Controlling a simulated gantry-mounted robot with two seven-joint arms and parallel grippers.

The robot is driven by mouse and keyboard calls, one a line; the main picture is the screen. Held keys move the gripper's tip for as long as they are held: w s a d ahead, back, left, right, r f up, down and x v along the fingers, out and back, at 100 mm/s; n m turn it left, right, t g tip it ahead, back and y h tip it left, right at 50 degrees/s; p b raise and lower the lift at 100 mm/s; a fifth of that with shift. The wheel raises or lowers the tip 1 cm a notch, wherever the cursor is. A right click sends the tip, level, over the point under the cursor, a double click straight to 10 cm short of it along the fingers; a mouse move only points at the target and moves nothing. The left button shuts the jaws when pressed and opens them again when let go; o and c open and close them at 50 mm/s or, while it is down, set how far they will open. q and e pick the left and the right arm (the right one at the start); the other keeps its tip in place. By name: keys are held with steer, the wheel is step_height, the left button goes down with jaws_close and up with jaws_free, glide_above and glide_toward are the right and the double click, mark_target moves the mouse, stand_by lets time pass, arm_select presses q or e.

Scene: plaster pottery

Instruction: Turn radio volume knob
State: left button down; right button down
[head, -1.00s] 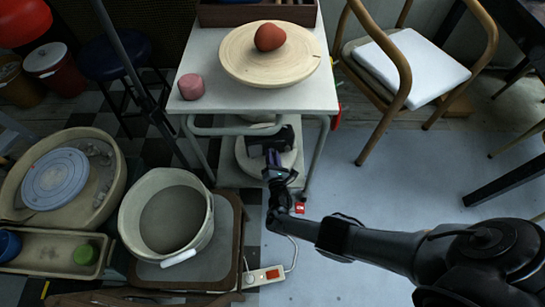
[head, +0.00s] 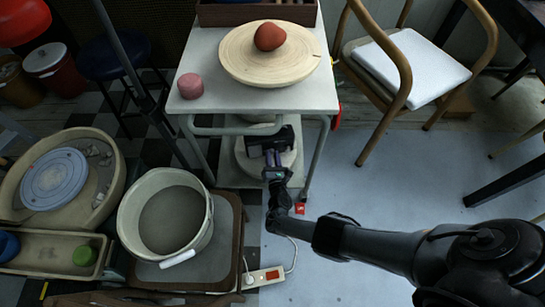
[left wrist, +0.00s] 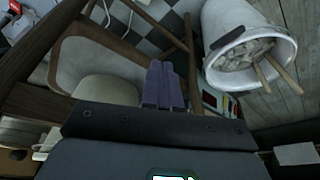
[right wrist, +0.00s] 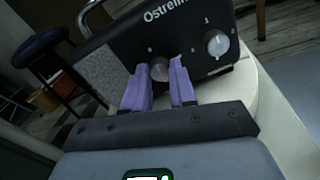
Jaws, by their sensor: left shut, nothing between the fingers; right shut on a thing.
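The radio (right wrist: 185,42) is a black box with white lettering, a dial knob (right wrist: 216,43) on the right of its face and a smaller silver knob (right wrist: 158,68) on the left. It stands on the lower shelf of the white table, and its dark top shows in the head view (head: 257,146). My right gripper (right wrist: 161,80) faces the radio and is shut on the smaller silver knob, one purple finger on each side. My left gripper (left wrist: 161,85) is shut and empty, away from the radio; it is outside the head view.
The white table (head: 218,90) stands over the radio, with a round board (head: 245,66), red clay lump (head: 269,37) and pink piece (head: 190,87) on top. A wooden chair (head: 405,75) is to the right. A bucket (head: 130,215) is at left. A power strip (head: 262,278) lies on the floor.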

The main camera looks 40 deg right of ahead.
steer(key=c, duration=0.9)
jaws_free()
steer(key=shift+s+a+p, duration=0.25)
steer(key=shift+s+p, duration=0.05)
steer(key=shift+s, duration=0.1)
steer(key=p+v, duration=0.3)
steer(key=v, duration=0.7)
steer(key=shift+w, duration=0.1)
steer(key=shift+c, duration=0.2)
